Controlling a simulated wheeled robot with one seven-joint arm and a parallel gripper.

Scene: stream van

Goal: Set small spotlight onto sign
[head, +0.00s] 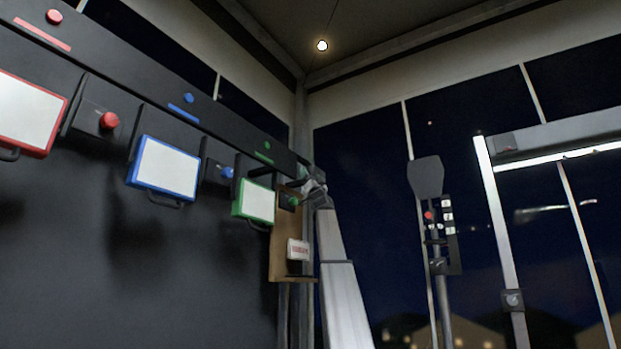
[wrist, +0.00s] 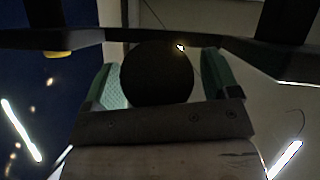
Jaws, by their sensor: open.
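Three flat lamp-like panels hang on the dark left wall in the head view: a red-framed one (head: 27,112), a blue-framed one (head: 166,168) and a green-framed one (head: 256,201). I cannot tell which thing is the small spotlight. A small white sign with red lettering (head: 298,249) is in front of a brown board (head: 284,232), below and right of the green panel. My arm rises to near the green panel. In the wrist view, my gripper (wrist: 159,62) has its green fingers apart. A dark round thing (wrist: 157,74) shows between them; I cannot tell whether they touch it.
A red knob (head: 109,120), a blue knob (head: 227,172) and a green knob (head: 293,201) sit beside the panels. A dark post with a paddle-shaped head (head: 426,177) and a lit frame (head: 559,140) stand at right. A bright ceiling lamp (head: 322,46) hangs above.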

